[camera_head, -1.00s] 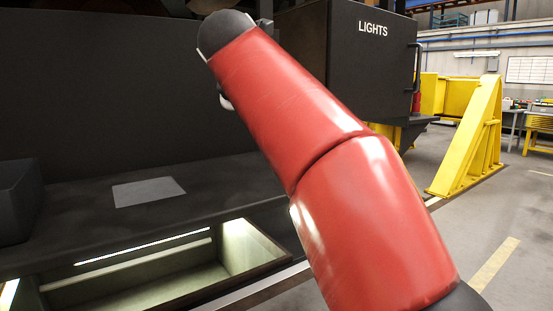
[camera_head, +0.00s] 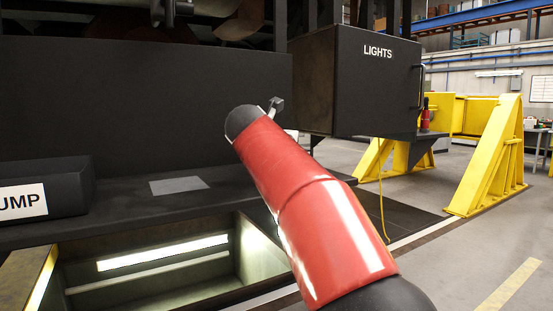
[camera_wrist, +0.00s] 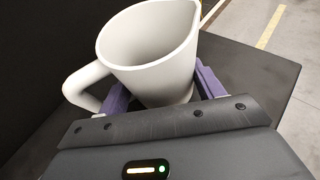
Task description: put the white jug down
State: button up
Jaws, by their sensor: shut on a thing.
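The white jug (camera_wrist: 150,60) is in the wrist view, its open mouth and spout toward the top and its handle to the left. My gripper (camera_wrist: 162,92) is shut on its body, with a purple finger on each side. The jug is over a dark flat surface (camera_wrist: 255,75). Its base is hidden by my gripper, so I cannot tell whether it touches that surface. In the head view my red arm hides the gripper. A small white patch (camera_head: 292,134) beside the arm may be part of the jug.
A black box marked LIGHTS (camera_head: 357,85) is right of my arm. A dark ledge carries a blank grey plate (camera_head: 178,185) and a box labelled UMP (camera_head: 40,192). Below it is a lit pit (camera_head: 160,270). Yellow stands (camera_head: 490,160) are at the right.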

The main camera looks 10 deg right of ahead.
jog(key=shift+f, duration=0.1)
jog(key=o, duration=1.1)
jog(key=shift+r, duration=0.25)
jog(key=v, duration=1.2)
jog(key=shift+a+f, duration=0.1)
jog(key=shift+f, duration=0.05)
jog(key=shift+s, duration=0.1)
